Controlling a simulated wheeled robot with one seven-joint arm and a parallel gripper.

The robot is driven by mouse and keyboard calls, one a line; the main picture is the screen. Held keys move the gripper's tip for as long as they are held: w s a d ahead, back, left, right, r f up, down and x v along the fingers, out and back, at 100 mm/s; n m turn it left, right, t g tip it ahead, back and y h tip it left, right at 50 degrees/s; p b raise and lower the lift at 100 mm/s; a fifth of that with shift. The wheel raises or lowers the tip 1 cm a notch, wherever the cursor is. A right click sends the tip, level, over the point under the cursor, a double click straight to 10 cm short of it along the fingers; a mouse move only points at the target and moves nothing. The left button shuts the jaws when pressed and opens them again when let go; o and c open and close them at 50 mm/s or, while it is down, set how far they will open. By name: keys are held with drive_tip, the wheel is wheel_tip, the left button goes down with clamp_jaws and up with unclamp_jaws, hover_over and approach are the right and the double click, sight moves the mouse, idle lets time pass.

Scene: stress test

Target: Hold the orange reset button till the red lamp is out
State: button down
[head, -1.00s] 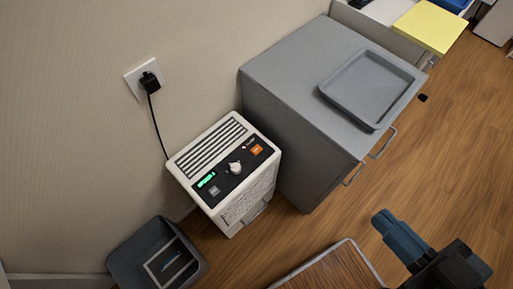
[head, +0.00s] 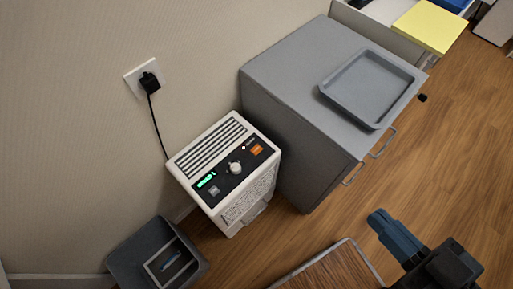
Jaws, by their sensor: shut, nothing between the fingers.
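A white box-shaped appliance (head: 228,172) stands on the floor against the wall. Its black top panel holds an orange button (head: 257,149) at the right, a small red lamp (head: 243,148) that looks lit just left of it, a white knob (head: 235,168), a grey button (head: 214,190) and a green display (head: 206,180). My gripper (head: 378,222) is at the lower right of the head view, apart from the appliance and well to its right. Its fingers are shut and empty. Nothing touches the orange button.
A grey cabinet (head: 290,92) with a grey tray (head: 335,92) on top stands right of the appliance. A dark bin (head: 135,255) stands at lower left. A black plug (head: 150,82) sits in the wall socket. A wooden-topped surface (head: 335,272) lies at the bottom.

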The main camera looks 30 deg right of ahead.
drive_tip(key=w+f+m+g, duration=0.2)
drive_tip(key=w+f+m, duration=0.4)
drive_tip(key=f, duration=0.6)
drive_tip(key=m+g+y+p, duration=0.2)
drive_tip(key=m+g+y, duration=0.25)
drive_tip(key=m, duration=1.05)
hover_over(259, 151)
wheel_tip(259, 151, down, 13)
drive_tip(key=shift+f, duration=0.15)
drive_tip(key=shift+f+b, duration=0.15)
drive_tip(key=shift+b, duration=0.25)
wheel_tip(259, 151, down, 8)
drive_tip(key=b, duration=0.7)
drive_tip(key=shift+f+b, duration=0.25)
drive_tip(key=shift+b, duration=0.1)
drive_tip(key=shift+f, duration=0.15)
drive_tip(key=shift+f, duration=0.3)
